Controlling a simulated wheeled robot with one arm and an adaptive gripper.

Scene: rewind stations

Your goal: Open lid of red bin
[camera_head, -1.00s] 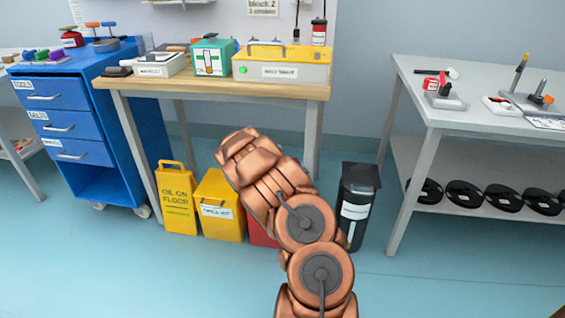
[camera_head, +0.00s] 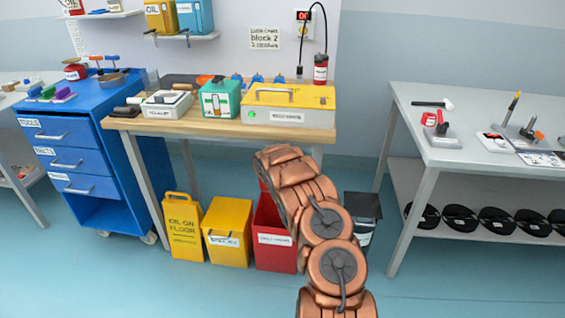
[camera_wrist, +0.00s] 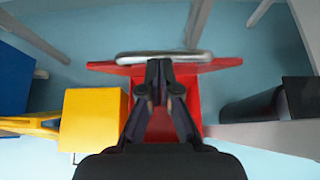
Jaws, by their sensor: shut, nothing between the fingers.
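The red bin (camera_head: 275,254) stands on the floor under the wooden bench, partly hidden by my arm in the head view. Its top looks open, with a darker red inside. A red strip (camera_head: 262,185) above its back looks like the raised lid. In the wrist view the lid (camera_wrist: 222,65) shows nearly edge-on, with a silver handle bar (camera_wrist: 135,56) along it. The bin body (camera_wrist: 190,92) shows below it. My gripper (camera_wrist: 159,66) is shut and empty, its tips overlapping the lid and handle in the picture. I cannot tell whether they touch. My arm hides the gripper in the head view.
A yellow bin (camera_head: 228,250) and a yellow floor sign (camera_head: 183,228) stand left of the red bin. A black-lidded bin (camera_head: 364,206) is close on its right. The wooden bench top (camera_head: 215,127) is above. Open floor lies in front.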

